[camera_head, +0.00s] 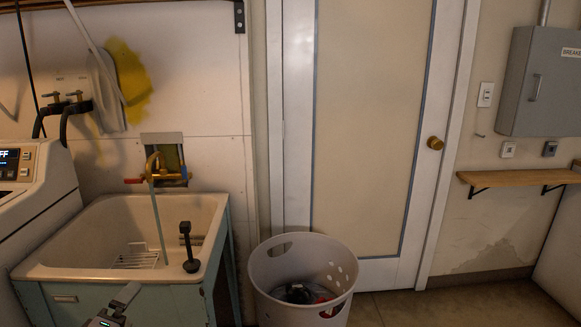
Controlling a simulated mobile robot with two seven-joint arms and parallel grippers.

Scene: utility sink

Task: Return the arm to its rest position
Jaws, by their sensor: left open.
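My left gripper (125,297) shows at the bottom left, in front of the utility sink's front edge. It is small and partly cut off by the bottom of the view. Its jaws are open, and I see nothing held between them. The utility sink (60,272) has a pale basin on a green frame. My right gripper is not in view.
A dark upright handle (187,250) stands at the sink's front right corner. A wire rack (138,257) lies in the basin. A white laundry basket (300,262) with dark items inside stands right of the sink. A washer (30,200) is at left. Floor at right is clear.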

